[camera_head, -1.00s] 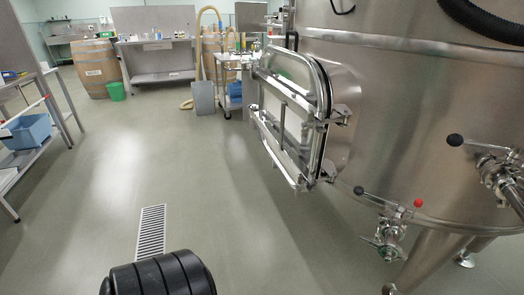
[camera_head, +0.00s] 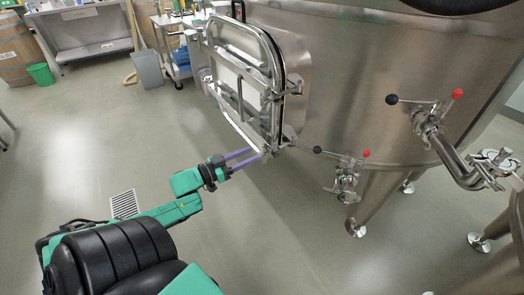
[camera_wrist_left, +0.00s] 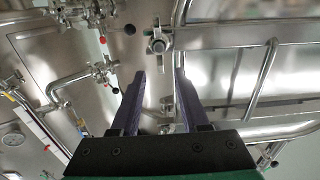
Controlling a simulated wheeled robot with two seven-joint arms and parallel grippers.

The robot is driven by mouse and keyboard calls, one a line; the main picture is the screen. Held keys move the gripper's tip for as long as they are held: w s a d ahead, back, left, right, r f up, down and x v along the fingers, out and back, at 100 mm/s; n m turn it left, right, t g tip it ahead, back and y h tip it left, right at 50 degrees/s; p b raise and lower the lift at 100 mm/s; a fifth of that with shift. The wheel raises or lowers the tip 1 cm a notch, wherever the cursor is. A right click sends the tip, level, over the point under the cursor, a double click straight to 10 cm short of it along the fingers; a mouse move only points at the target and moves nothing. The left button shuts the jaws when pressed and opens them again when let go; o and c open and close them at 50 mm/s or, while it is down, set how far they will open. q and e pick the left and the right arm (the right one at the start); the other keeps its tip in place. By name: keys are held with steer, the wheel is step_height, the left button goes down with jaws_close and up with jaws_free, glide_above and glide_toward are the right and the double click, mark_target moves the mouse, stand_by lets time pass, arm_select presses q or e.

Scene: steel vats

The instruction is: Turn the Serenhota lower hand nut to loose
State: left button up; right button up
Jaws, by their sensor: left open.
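The steel vat's rectangular hatch door (camera_head: 243,85) stands at the centre of the head view, with clamp hardware along its right edge. A lower fastening (camera_head: 288,140) shows small at the door's lower right corner. In the left wrist view a hand nut with a short bar (camera_wrist_left: 157,45) sits just beyond my fingertips, between them in the picture. My left gripper (camera_head: 254,154) is open and empty, its two purple fingers pointing toward the door's lower corner. They also show in the wrist view (camera_wrist_left: 160,72). No Serenhota label is readable. My right gripper is not in view.
A small valve (camera_head: 346,178) with black and red knobs hangs below the vat, right of the hatch. A larger valve and pipe (camera_head: 430,125) stand farther right. Door tubes (camera_wrist_left: 262,85) run close beside my fingers. The floor at left is free around a drain grate (camera_head: 124,204).

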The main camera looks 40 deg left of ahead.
mark_target(264, 148)
arm_select(q)
steer(key=x, duration=0.5)
steer(key=shift+w+b, duration=0.3)
steer(key=shift+b, duration=0.05)
steer(key=shift+c, duration=0.6)
jaws_close()
steer(key=shift+s+d+r+m+p, duration=0.15)
steer(key=shift+d+r+m+p, duration=0.1)
steer(key=shift+m+p, duration=0.6)
steer(key=shift+d+f+m, duration=0.2)
steer(key=shift+f+m, duration=0.15)
steer(key=shift+m, duration=0.5)
steer(key=shift+o, duration=0.6)
jaws_free()
